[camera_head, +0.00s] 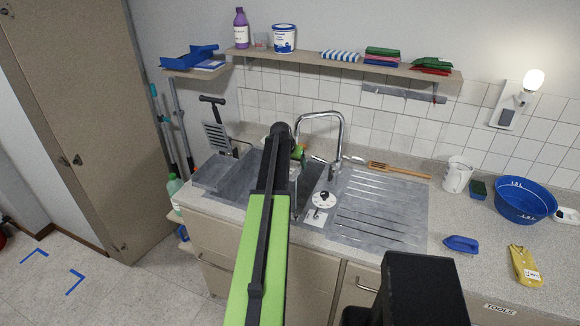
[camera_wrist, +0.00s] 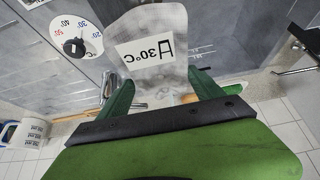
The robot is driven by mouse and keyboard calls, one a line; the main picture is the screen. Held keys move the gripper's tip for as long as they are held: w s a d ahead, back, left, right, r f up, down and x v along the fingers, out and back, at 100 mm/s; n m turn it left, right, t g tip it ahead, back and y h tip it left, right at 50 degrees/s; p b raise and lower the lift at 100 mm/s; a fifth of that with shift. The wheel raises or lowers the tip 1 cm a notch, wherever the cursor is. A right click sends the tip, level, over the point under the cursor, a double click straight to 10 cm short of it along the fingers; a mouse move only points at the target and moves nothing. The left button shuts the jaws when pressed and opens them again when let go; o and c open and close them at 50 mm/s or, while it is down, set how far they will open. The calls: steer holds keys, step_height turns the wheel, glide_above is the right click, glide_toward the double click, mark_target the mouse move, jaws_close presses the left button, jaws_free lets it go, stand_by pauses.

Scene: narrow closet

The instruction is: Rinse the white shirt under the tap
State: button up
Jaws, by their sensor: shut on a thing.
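The white shirt (camera_wrist: 165,28) is in the wrist view, with a label (camera_wrist: 145,50) reading 30°C on it. My gripper (camera_wrist: 160,84) has green fingers on both sides of its lower part and is shut on it. In the head view my gripper (camera_head: 299,153) is over the grey sink basin (camera_head: 238,182), and my arm covers much of the basin; the shirt is hard to make out there. The chrome tap (camera_head: 341,128) arches just right of the gripper. A white temperature dial (camera_head: 323,198) sits at the sink's right edge; it also shows in the wrist view (camera_wrist: 77,40).
A ribbed drainboard (camera_head: 385,207) lies right of the basin. A wooden brush (camera_head: 398,170), white jug (camera_head: 457,176), blue tub (camera_head: 525,198), blue brush (camera_head: 461,243) and yellow cloth (camera_head: 525,266) are on the counter. A shelf (camera_head: 345,65) runs above; a tall cabinet (camera_head: 85,115) is left.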

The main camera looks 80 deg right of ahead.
mark_target(296, 176)
steer(key=shift+w, duration=0.15)
steer(key=shift+w+a, duration=0.25)
steer(key=shift+w, duration=0.15)
steer(key=shift+a, duration=0.1)
stand_by(0.3)
steer(key=shift+s+a, duration=0.6)
steer(key=shift+a, duration=0.55)
steer(key=shift+s+a, duration=0.6)
steer(key=shift+a, duration=0.6)
steer(key=shift+s+a, duration=0.6)
steer(key=shift+a, duration=0.55)
